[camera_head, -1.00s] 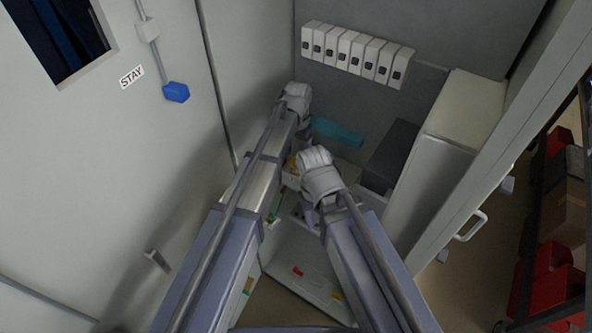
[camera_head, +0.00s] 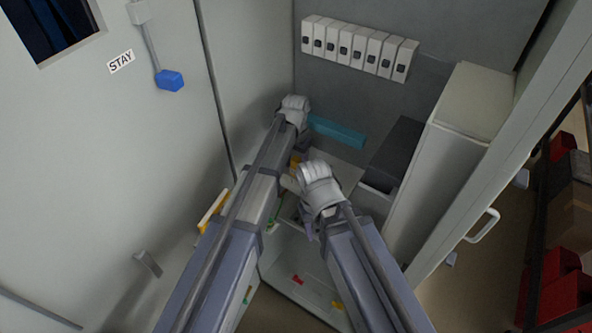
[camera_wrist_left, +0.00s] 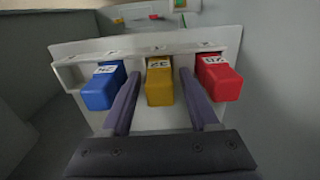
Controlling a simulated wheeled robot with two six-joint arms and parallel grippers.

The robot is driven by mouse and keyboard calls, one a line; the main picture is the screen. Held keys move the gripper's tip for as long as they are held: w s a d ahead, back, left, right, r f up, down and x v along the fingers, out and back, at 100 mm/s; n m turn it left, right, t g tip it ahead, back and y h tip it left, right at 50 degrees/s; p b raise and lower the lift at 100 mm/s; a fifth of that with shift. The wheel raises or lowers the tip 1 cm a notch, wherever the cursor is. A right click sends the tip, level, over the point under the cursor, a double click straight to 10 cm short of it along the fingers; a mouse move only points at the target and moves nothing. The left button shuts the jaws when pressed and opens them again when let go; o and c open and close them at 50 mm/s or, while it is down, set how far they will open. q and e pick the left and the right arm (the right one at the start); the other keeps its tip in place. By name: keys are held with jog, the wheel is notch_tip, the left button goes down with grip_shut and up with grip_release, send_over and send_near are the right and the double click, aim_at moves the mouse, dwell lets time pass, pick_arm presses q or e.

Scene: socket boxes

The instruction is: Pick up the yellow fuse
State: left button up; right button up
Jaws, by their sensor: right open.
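The yellow fuse (camera_wrist_left: 160,82) stands in the middle of a pale socket box (camera_wrist_left: 222,42) in the left wrist view, with a label on its top. My left gripper (camera_wrist_left: 160,100) is open, with one finger on each side of the yellow fuse and small gaps visible. A blue fuse (camera_wrist_left: 103,88) is on its left and a red fuse (camera_wrist_left: 218,80) on its right, outside the fingers. My right gripper (camera_head: 307,220) is open in the head view, low beside the left arm, its fingertips partly hidden.
A row of white switch boxes (camera_head: 345,45) is on the back wall. A white cabinet (camera_head: 445,140) and a dark box (camera_head: 393,155) stand at right. A blue box (camera_head: 169,80) is on the left wall. A lower panel (camera_head: 300,270) holds small red and yellow parts.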

pick_arm(q)
grip_shut()
dwell(0.5)
notch_tip(320, 180, up, 10)
jog(key=p, duration=1)
